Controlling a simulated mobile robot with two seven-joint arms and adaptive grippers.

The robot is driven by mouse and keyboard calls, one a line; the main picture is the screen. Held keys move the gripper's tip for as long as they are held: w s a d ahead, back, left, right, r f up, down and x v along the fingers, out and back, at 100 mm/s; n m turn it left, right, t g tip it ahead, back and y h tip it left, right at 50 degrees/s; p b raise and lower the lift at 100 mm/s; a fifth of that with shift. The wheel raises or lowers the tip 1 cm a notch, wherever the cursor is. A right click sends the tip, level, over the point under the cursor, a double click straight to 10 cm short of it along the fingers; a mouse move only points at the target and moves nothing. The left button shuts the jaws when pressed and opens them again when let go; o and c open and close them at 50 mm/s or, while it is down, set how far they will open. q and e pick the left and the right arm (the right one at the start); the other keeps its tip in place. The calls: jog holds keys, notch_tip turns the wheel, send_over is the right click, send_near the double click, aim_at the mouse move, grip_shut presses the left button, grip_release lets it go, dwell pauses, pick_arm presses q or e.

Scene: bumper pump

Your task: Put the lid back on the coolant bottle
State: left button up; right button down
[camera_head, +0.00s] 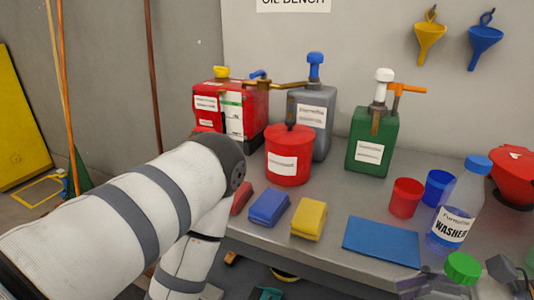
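A green lid (462,268) shows at the bottom right, near the table's front edge. Dark grey parts of what looks like my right gripper (466,279) show on both sides of it. I cannot tell whether the fingers touch the lid, or whether a bottle is under it. No bottle with a readable coolant label is in view. A clear bottle of blue liquid labelled "WASHER" (452,222) stands upright behind the lid with a blue cap on. My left arm crosses the lower left and bends downward; its gripper is not in view.
A blue mat (382,241) lies bare on the grey table. Red (405,198) and blue (438,187) cups stand behind it. Yellow (309,219) and blue (269,208) blocks lie to its left. A green pump can (373,143), grey can (312,118) and red tub (289,157) stand further back.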

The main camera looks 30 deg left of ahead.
pick_arm(q)
jog(key=shift+g, duration=0.3)
jog(key=s+d, duration=0.2)
jog(key=s, duration=0.1)
jog(key=shift+d+r, duration=0.3)
jog(key=shift+d, duration=0.05)
jog(key=shift+w, duration=0.1)
